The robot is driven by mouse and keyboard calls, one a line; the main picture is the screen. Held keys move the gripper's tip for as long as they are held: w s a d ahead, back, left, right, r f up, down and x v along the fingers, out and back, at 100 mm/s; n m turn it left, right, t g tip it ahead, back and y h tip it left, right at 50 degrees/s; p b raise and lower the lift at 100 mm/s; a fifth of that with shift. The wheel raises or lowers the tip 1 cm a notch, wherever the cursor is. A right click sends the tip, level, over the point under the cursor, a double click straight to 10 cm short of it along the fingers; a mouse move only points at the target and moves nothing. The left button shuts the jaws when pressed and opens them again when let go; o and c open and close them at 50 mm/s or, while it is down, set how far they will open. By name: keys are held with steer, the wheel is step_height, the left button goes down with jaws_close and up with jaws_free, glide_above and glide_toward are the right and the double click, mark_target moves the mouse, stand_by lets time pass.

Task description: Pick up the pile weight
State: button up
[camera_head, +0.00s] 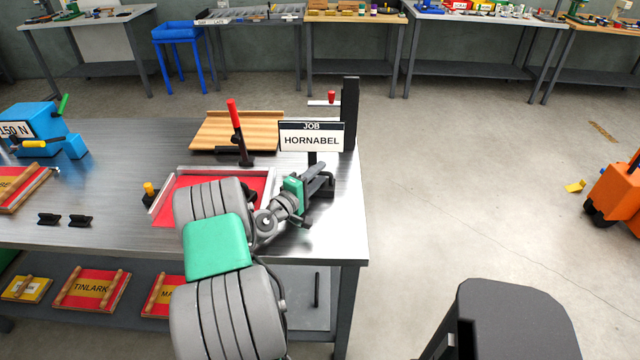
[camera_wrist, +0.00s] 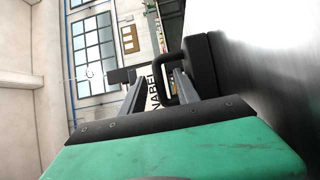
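The pile weight looks to be a black block with a looped handle (camera_wrist: 165,64) in the wrist view, just ahead of my fingers. In the head view a dark block (camera_head: 322,217) shows on the table's right end, partly hidden by my gripper (camera_head: 322,182). My gripper is low over the table and points away to the right. In the wrist view the two grey fingers of my gripper (camera_wrist: 158,90) stand apart.
A HORNABEL job sign (camera_head: 311,138) and a black post (camera_head: 350,112) stand just beyond my gripper. A red-floored tray (camera_head: 268,192), a red-handled lever (camera_head: 236,130) and a wooden board (camera_head: 205,133) are to the left. The table (camera_head: 130,150) ends just right of my gripper.

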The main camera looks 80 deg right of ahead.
steer(key=shift+s+d, duration=0.2)
steer(key=shift+d, duration=0.3)
steer(key=shift+c, duration=0.5)
jaws_close()
stand_by(0.4)
steer(key=shift+r, duration=0.2)
